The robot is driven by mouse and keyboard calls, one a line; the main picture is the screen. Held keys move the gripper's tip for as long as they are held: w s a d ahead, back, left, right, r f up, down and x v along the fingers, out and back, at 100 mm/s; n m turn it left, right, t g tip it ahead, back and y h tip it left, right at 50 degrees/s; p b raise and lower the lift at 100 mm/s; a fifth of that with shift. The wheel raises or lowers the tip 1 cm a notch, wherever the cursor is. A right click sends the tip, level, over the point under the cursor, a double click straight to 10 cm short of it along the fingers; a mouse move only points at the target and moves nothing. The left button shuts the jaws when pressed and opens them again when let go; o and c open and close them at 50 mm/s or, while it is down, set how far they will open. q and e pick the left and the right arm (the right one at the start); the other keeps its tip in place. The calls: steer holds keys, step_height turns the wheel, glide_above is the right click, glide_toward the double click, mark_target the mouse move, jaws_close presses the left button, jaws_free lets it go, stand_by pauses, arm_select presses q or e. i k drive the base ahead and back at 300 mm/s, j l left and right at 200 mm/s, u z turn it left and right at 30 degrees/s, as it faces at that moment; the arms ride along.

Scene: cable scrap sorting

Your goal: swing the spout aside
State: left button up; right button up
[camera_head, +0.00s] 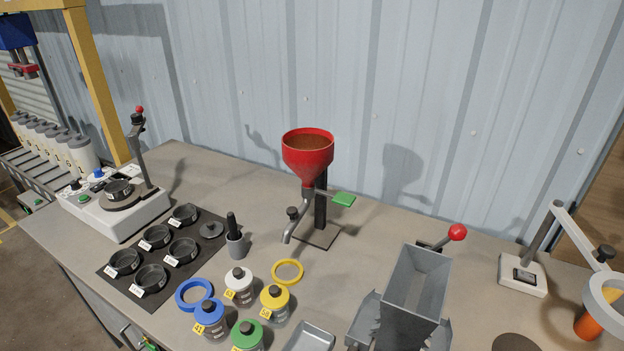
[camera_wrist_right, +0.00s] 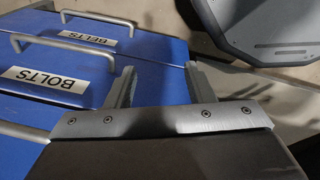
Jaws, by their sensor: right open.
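The spout (camera_head: 295,225) is a grey bent tube under a red funnel (camera_head: 308,157) filled with brown material. The funnel stands on a dark post with a flat base plate at the middle of the bench. The spout points down and toward the front left, with a dark knob beside it. A green paddle (camera_head: 344,199) sticks out to the right of the post. My right gripper (camera_wrist_right: 158,82) shows only in the right wrist view; it is open and empty, beside blue drawers, away from the spout. My left gripper is not in view.
Blue drawers (camera_wrist_right: 60,75) labelled BOLTS and BELTS have metal handles. On the bench, several lidded jars (camera_head: 240,285), a yellow ring (camera_head: 287,271) and a grey hopper (camera_head: 412,290) stand in front of the funnel. A dark mat (camera_head: 127,272) with several black dishes lies left.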

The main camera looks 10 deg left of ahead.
mark_target(295, 214)
steer(key=j+z, duration=0.25)
steer(key=k+j+z, duration=0.25)
steer(key=j, duration=0.2)
steer(key=j+z, duration=0.25)
steer(key=k+j, duration=0.05)
